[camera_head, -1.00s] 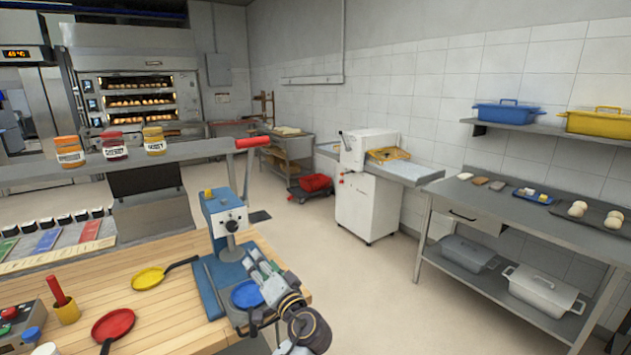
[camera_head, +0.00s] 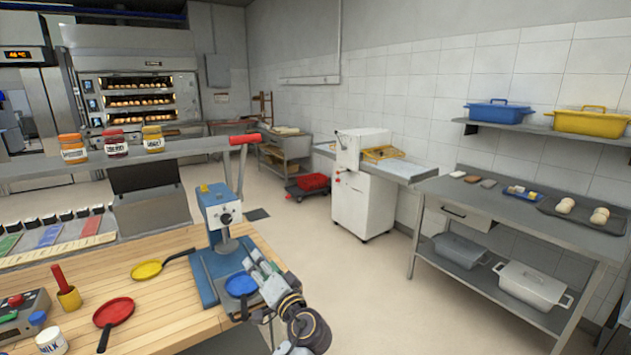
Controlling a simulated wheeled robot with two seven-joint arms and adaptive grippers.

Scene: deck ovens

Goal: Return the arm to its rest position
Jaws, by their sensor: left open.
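I cannot tell whether the fingers touch the pan. Dark rounded wrist joints of my arm (camera_head: 308,328) show below and to the right. My right gripper is not in view.
On the wooden worktop (camera_head: 190,290) lie a yellow pan (camera_head: 147,269), a red pan (camera_head: 113,312) and a milk jar (camera_head: 51,341). Jars stand on the shelf behind. A steel table (camera_head: 470,205) with trays is on the right.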

